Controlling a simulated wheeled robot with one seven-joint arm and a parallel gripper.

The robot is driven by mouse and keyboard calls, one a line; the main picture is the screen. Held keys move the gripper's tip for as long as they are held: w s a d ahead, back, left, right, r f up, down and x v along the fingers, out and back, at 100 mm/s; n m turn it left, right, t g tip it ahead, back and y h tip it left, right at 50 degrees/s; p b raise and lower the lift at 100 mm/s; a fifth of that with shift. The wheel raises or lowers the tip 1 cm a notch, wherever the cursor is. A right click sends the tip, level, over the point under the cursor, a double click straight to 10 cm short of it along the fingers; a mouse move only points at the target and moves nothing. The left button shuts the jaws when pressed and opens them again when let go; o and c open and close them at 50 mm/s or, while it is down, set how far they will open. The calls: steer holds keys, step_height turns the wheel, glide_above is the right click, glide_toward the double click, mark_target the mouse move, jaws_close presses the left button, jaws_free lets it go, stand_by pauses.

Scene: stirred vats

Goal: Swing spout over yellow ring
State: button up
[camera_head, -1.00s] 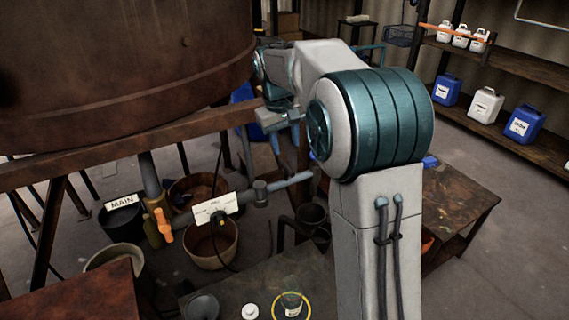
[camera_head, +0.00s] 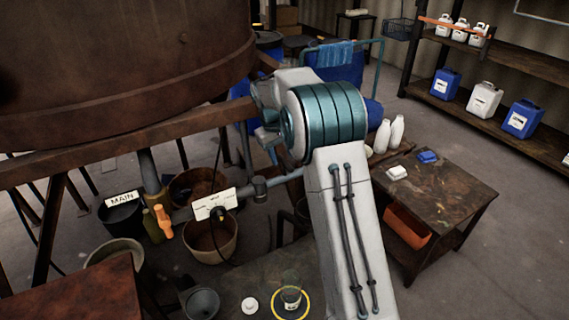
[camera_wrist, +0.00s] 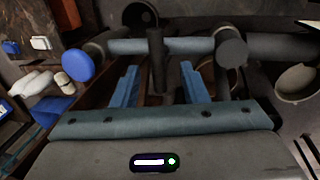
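The spout (camera_head: 282,179) is a grey pipe reaching right from a joint on the vat's outlet pipe; its far end is hidden behind my arm in the head view. The yellow ring (camera_head: 307,305) lies on the low bench, around a clear glass jar (camera_head: 291,291) with a label. My gripper (camera_head: 271,152) is just above the spout, partly hidden by my arm. In the wrist view my gripper (camera_wrist: 158,84) is open, its two blue fingers apart. A grey pipe (camera_wrist: 183,45) runs across beyond the fingertips, and a dark upright piece (camera_wrist: 157,60) shows between the fingers.
The rusty vat (camera_head: 120,65) and its beam stand at the left. An orange valve handle (camera_head: 163,221) and a white sign (camera_head: 214,204) are on the outlet pipe. A white lid (camera_head: 249,305) and grey funnel (camera_head: 201,303) are near the ring. A side table (camera_head: 455,195) stands right.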

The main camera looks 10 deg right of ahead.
mark_target(283, 162)
steer(key=shift+w+d+f, duration=0.1)
steer(key=shift+d+f, duration=0.1)
steer(key=shift+f, duration=0.85)
steer(key=shift+d+f, duration=0.2)
steer(key=shift+f, duration=0.85)
jaws_close()
